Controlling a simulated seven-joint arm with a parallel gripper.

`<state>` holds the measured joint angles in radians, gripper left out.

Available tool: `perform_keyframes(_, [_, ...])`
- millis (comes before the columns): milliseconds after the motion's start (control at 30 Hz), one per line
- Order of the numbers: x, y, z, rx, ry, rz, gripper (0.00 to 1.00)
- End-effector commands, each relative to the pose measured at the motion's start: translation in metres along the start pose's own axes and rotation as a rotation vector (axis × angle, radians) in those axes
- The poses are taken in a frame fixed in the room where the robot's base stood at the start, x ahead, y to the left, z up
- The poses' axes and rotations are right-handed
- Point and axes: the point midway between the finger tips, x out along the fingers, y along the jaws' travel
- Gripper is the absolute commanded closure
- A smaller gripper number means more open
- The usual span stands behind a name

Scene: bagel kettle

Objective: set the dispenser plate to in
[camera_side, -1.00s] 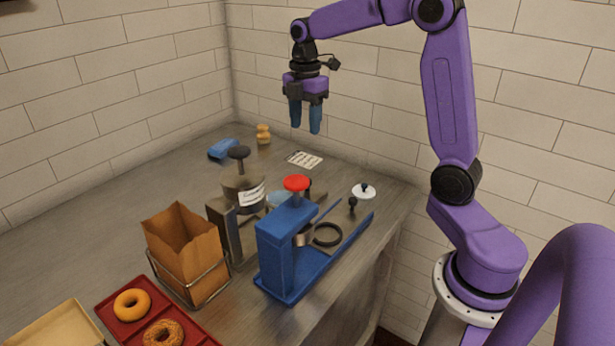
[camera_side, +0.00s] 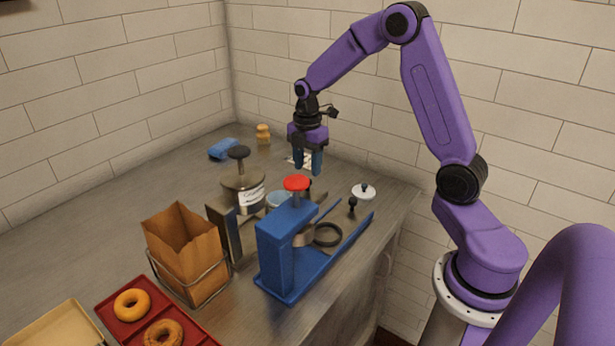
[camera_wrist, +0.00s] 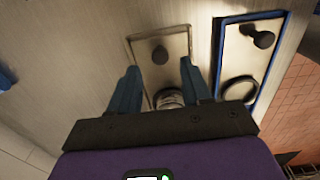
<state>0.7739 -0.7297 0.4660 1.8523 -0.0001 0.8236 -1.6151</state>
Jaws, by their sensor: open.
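The dispenser is a steel canister (camera_side: 243,188) with a white label and a black top knob, standing behind the blue press in the side view. A round metallic part (camera_wrist: 169,98) sits at the tray's near end. In the side view the plate is mostly hidden behind the red-topped press. My gripper (camera_side: 308,172) is open and empty, pointing down above the counter behind the press. It shows in the wrist view (camera_wrist: 160,66) too.
The blue press (camera_side: 280,255) with a red knob (camera_side: 296,183) stands close by, with a dark ring (camera_side: 328,234) and black knob (camera_side: 352,204) on its base. A white lid (camera_side: 364,191), paper bag (camera_side: 185,255), red tray (camera_side: 110,299) and blue cloth (camera_side: 223,148) are around.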

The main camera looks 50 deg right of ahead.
Motion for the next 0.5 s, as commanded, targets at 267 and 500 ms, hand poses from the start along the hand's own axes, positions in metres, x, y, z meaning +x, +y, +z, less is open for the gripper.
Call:
perform_keyframes(267, [0.036,-0.001,0.0,0.0,0.0,-0.002,0.52])
perform_keyframes(500, [0.043,0.0,0.0,0.0,0.0,0.0,0.52])
